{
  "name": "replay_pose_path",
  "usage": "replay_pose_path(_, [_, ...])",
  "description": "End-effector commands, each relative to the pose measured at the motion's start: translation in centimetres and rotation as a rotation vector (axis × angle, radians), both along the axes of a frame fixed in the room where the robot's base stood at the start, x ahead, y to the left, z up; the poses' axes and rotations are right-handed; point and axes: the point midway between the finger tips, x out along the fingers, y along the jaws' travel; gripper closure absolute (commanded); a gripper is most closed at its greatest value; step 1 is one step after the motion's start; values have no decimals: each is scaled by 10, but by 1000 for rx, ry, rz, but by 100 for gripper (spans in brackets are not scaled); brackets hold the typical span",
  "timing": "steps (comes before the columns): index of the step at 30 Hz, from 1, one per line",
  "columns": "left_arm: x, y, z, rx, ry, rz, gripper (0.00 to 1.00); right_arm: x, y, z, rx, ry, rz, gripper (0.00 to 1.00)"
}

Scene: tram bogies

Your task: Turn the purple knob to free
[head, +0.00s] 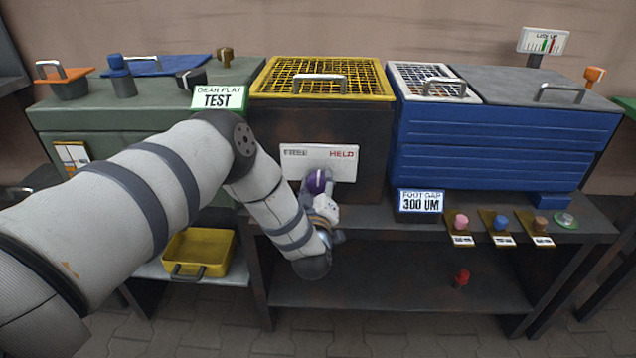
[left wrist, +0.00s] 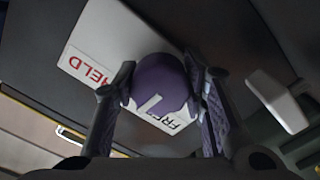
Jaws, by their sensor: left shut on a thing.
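The purple knob (head: 316,183) sits on the dark front of the cabinet with the yellow mesh lid. A white plate (head: 340,160) behind it reads FREE at left and HELD at right. My left gripper (head: 320,196) is shut on the knob, partly hiding it in the head view. In the left wrist view the knob (left wrist: 162,80) is between the two fingers of my gripper (left wrist: 160,92), and the plate (left wrist: 112,38) appears turned over. A short white mark shows on the knob near the word FREE; its exact pointing is hard to tell. My right gripper is out of view.
A sign (head: 420,202) reading FOOT GAP 300 UM stands right of the knob, beside pink, blue and brown knobs on the bench ledge. A yellow tray (head: 200,253) lies below left. A red knob (head: 461,278) sits on the lower shelf.

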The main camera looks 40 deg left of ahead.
Motion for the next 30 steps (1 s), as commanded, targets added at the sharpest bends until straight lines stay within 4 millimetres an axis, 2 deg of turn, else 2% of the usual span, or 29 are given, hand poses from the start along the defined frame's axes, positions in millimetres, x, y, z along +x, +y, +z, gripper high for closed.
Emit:
replay_pose_path(18, [0,-1,-1,-468,-283,-2,90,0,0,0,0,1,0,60])
replay_pose_path(30, [0,-2,0,-636,-385,-2,90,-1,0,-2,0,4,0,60])
